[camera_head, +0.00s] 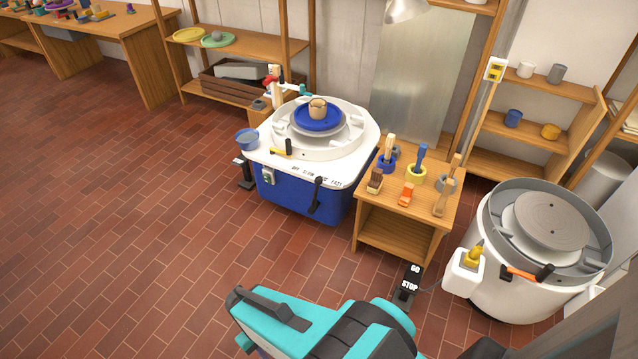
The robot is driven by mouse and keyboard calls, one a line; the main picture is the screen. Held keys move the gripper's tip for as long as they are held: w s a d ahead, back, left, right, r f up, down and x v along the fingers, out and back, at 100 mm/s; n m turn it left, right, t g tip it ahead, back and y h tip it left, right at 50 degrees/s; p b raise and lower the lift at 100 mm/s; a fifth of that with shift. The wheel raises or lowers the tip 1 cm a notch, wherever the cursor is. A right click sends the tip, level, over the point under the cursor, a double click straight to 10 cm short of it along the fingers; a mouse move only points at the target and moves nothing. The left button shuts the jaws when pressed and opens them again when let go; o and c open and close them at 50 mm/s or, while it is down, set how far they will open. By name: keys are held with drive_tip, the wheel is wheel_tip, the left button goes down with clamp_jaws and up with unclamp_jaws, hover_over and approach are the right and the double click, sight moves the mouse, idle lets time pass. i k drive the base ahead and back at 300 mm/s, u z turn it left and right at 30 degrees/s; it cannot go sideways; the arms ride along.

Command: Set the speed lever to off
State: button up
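The blue-and-white pottery wheel (270,180) stands at the centre. A black speed lever (316,195) hangs on its front right side, below the edge of the white top. Small dark lettering on that edge (313,175) appears to read off, slow and fast; it is too small to tell exactly which mark the lever is at. Nothing touches the lever. My teal and black arm shows at the bottom centre, in front of the wheel and apart from it. My gripper's fingers cannot be made out.
A wooden stand (412,215) with brushes and tools is right of the wheel. A GO/STOP pedal (408,284) lies on the floor before it. A second, white wheel (520,290) with an orange-and-black handle stands at right. Brick floor (130,200) is clear at left.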

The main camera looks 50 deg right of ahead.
sight(318, 181)
drive_tip(key=z, duration=0.15)
drive_tip(key=i, duration=0.95)
drive_tip(key=u, duration=0.1)
